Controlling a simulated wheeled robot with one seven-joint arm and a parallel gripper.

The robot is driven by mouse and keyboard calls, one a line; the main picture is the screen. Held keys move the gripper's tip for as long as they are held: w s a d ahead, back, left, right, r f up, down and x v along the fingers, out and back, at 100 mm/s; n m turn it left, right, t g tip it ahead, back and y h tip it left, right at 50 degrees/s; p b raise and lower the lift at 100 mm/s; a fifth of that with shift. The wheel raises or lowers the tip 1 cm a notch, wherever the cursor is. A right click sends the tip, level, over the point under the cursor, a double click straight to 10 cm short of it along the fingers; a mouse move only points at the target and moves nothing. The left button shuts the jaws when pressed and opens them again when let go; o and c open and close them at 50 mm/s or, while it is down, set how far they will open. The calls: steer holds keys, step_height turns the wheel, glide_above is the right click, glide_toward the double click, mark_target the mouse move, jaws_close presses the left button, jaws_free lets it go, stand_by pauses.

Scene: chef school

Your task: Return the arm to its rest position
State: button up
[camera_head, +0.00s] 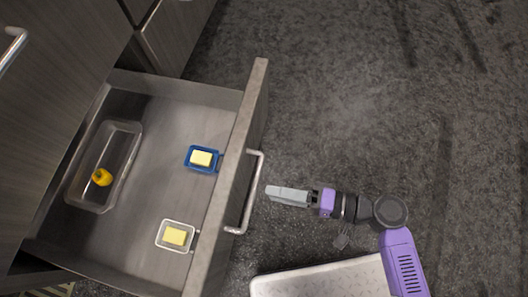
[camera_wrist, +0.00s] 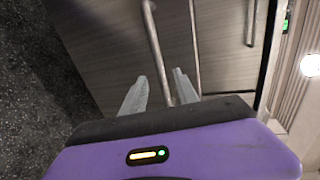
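My gripper (camera_head: 270,190) is at the end of my purple and grey arm, just right of the handle (camera_head: 252,190) of an open drawer (camera_head: 150,205). In the wrist view its two grey fingers (camera_wrist: 157,84) stand apart with nothing held between them. A metal handle bar shows beyond and between the fingertips, and I cannot tell whether they touch it. In the head view a small gap shows between the fingertips and the handle.
The drawer holds a clear tray (camera_head: 127,165) with a yellow item (camera_head: 101,177), a blue dish (camera_head: 201,170) and a white dish (camera_head: 176,249), each dish with a yellow block. Dark floor (camera_head: 370,90) to the right is clear.

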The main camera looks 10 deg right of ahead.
steer(key=shift+s+d+r, duration=0.1)
steer(key=shift+s+d, duration=0.1)
steer(key=shift+d, duration=0.3)
